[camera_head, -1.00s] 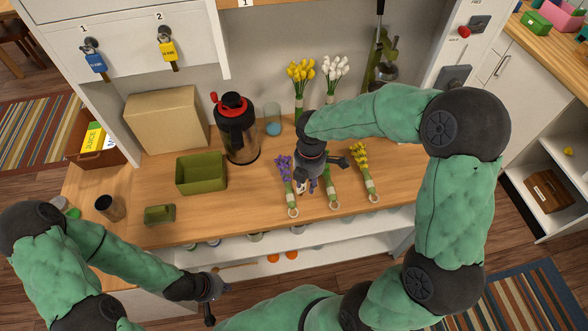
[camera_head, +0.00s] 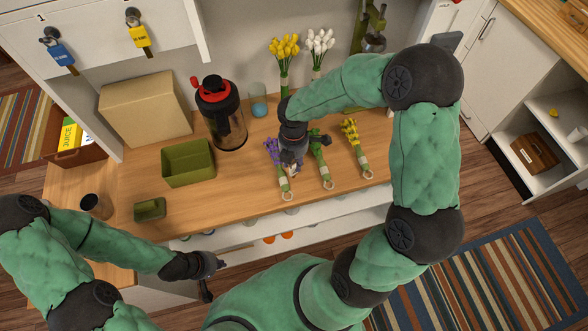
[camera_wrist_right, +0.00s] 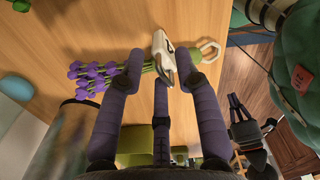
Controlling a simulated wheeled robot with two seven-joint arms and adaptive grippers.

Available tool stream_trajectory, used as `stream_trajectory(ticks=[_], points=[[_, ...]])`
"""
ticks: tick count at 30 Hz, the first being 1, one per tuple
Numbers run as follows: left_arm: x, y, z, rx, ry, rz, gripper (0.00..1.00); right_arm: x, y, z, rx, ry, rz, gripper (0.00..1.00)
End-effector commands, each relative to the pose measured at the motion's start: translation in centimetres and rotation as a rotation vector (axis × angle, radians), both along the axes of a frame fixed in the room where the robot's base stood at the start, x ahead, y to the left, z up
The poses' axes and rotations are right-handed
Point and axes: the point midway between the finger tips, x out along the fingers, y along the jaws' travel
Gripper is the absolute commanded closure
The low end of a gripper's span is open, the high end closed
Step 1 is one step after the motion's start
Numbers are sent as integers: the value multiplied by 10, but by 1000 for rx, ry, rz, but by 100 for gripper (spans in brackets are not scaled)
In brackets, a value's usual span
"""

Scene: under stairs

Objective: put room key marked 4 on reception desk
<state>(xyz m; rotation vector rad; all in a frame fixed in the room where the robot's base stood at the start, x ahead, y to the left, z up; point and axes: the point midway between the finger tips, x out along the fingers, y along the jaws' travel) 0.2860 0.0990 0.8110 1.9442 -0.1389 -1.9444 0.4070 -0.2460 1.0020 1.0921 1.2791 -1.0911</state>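My right gripper (camera_head: 291,163) is low over the wooden desk (camera_head: 225,203), at the lavender bouquet (camera_head: 284,183). In the right wrist view its fingers (camera_wrist_right: 162,58) stand apart. A white key tag with a metal key (camera_wrist_right: 161,44) shows between the fingertips, over the bouquet's stems, with small gaps at its sides. Its number is not readable, and I cannot tell if it touches the stems. A blue-tagged key (camera_head: 60,53) hangs under label 1 and a yellow-tagged key (camera_head: 138,33) hangs at its right. My left gripper (camera_head: 208,275) is in front of the desk; its fingers are unclear.
Two more bouquets (camera_head: 322,165) (camera_head: 358,150) lie right of the lavender. A black flask with a red lid (camera_head: 222,118), a green box (camera_head: 188,164), a cardboard box (camera_head: 145,108) and a dark jar (camera_head: 96,206) stand on the desk. The front middle of the desk is clear.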

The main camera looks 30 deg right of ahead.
Motion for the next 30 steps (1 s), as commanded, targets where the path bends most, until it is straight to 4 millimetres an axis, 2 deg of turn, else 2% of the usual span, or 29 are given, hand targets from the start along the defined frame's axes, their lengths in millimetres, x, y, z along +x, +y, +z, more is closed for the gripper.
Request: stream_trajectory(ticks=[3,7,15,16,19,30], points=[[0,0,-6,0,0,0,100,-2,2,-20,0,4,2,67],[0,0,-10,0,0,0,100,-1,2,-36,0,2,1,67],[0,0,-9,0,0,0,100,-1,2,-40,1,0,1,67],[0,0,-9,0,0,0,100,-1,2,-40,1,0,1,72],[0,0,-9,0,0,0,100,-1,2,-40,1,0,1,100],[0,0,-9,0,0,0,100,-1,2,-40,0,0,1,100]])
